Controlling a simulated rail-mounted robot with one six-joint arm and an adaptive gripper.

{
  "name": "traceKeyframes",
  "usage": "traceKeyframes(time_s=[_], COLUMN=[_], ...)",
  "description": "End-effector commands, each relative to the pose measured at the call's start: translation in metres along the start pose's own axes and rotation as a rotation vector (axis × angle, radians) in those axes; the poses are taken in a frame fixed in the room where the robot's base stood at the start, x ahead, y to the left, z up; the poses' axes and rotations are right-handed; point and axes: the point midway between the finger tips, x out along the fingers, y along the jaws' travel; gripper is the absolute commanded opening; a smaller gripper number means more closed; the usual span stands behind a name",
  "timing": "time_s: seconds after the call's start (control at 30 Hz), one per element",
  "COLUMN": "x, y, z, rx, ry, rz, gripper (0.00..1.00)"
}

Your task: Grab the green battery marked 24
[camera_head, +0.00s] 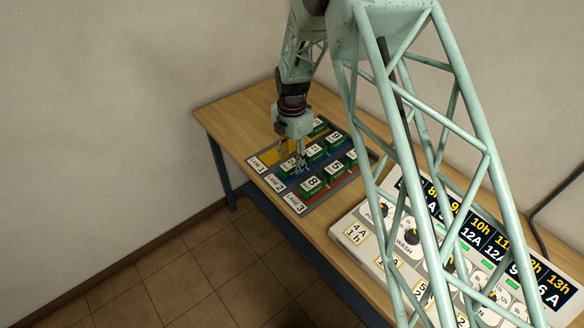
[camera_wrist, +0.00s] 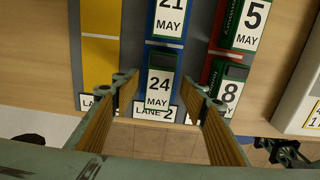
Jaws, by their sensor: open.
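The green battery marked 24 MAY (camera_wrist: 159,88) sits at the front of the blue lane 2, its white label facing up in the wrist view. My gripper (camera_wrist: 166,92) is open, with one finger to the left of this battery and one to the right. In the head view my gripper (camera_head: 292,162) hangs low over the front of lane 2 and partly hides the battery there. The fingers' exact height relative to the battery is hard to tell.
A battery marked 21 MAY (camera_wrist: 169,22) stands right behind in the same lane. Batteries marked 8 (camera_wrist: 229,92) and 5 (camera_wrist: 241,25) fill the red lane on the right. The yellow lane (camera_wrist: 100,62) is bare at its front. A control panel (camera_head: 362,232) stands to the right.

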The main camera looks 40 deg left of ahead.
Motion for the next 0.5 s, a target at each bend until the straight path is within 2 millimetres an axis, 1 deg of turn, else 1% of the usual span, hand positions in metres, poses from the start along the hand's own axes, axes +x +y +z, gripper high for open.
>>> traceKeyframes(time_s=[0.1,0.3,0.5], x=[0.012,0.027,0.032], y=[-0.001,0.0,0.0], z=[0.0,0.0,0.0], rx=[0.0,0.0,0.0], ry=[0.001,0.0,0.0], rz=[-0.002,-0.001,-0.001], gripper=[0.4,0.4,0.4])
